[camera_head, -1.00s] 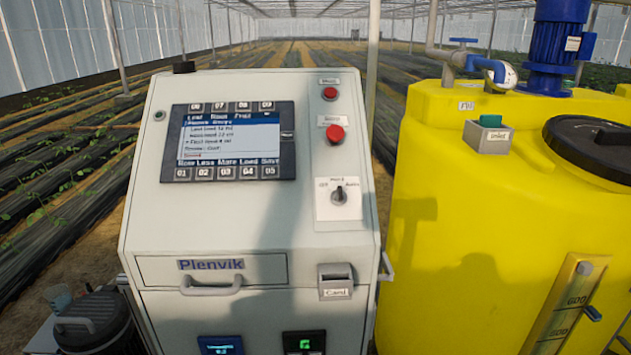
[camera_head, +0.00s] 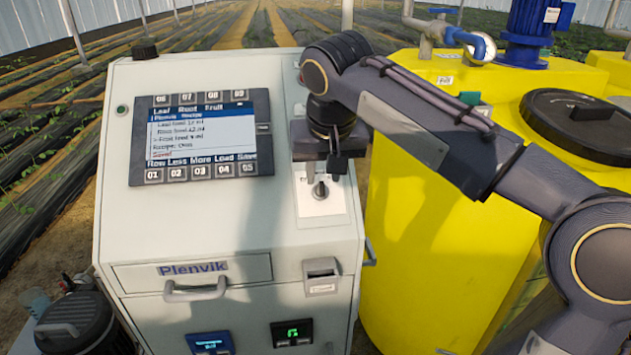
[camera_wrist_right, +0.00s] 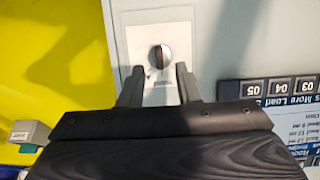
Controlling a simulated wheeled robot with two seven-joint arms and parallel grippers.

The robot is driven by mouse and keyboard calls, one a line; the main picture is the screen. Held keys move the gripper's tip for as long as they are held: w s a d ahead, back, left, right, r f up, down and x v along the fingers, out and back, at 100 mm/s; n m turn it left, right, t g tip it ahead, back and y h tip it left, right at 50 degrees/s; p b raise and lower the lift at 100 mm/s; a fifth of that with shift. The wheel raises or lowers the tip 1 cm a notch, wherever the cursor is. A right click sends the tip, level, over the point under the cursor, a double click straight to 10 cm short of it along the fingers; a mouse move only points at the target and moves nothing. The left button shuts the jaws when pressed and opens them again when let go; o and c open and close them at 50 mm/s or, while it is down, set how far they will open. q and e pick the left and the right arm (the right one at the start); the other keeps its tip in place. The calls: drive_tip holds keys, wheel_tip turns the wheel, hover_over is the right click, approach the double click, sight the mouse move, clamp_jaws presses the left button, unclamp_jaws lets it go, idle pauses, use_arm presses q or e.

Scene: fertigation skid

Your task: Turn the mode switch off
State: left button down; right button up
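The mode switch (camera_head: 320,190) is a dark knob on a white plate (camera_head: 318,207) on the right of the sloping grey panel. In the right wrist view the knob (camera_wrist_right: 159,57) shows whole, with its grip line running up and down the picture. My right gripper (camera_head: 325,172) is just above the knob in the head view and hides the upper plate with its labels. In the wrist view its two fingers (camera_wrist_right: 158,84) are spread apart and empty, with the knob just beyond their tips, roughly in line with the gap. My left gripper is not in view.
My right arm covers the red buttons above the switch. The display (camera_head: 200,137) with numbered keys is left of the gripper. A card slot (camera_head: 321,275) and drawer handle (camera_head: 195,290) lie below. A yellow tank (camera_head: 400,220) stands close on the right.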

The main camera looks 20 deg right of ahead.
sight(323, 185)
drive_tip(key=shift+x, duration=1.85)
clamp_jaws()
